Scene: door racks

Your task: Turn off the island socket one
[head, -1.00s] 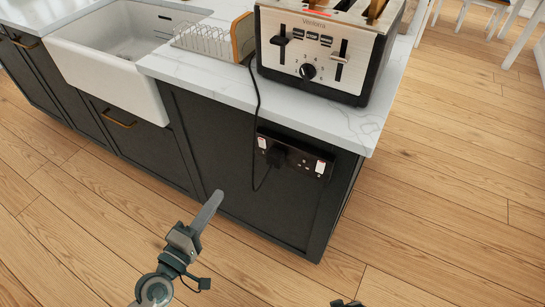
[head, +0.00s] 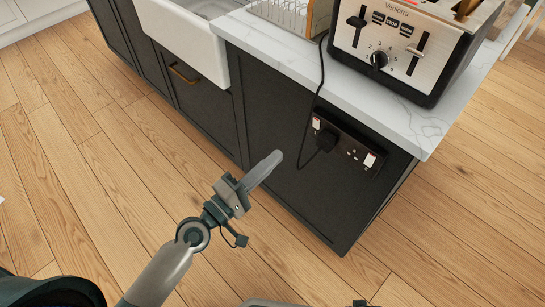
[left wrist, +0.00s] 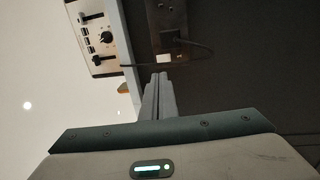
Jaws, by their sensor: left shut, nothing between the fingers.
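The island socket (head: 343,145) is a dark double plate on the dark side panel of the kitchen island. It has a white switch at its left end (head: 316,123) and another at its right end (head: 370,160). A black plug (head: 326,140) with a cable sits in its left half. My left gripper (head: 274,158) is shut and empty, its fingers pointing toward the panel, left of the socket and apart from it in the picture. In the left wrist view the fingers (left wrist: 159,78) point at the socket plate (left wrist: 174,14); one white switch shows near the tips. My right gripper's fingers are not visible.
A toaster (head: 395,45) stands on the white worktop (head: 270,44) above the socket, and the black cable hangs over the edge. A dish rack (head: 279,14) and white sink (head: 188,40) are to the left. Wooden floor (head: 130,190) around the island is clear.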

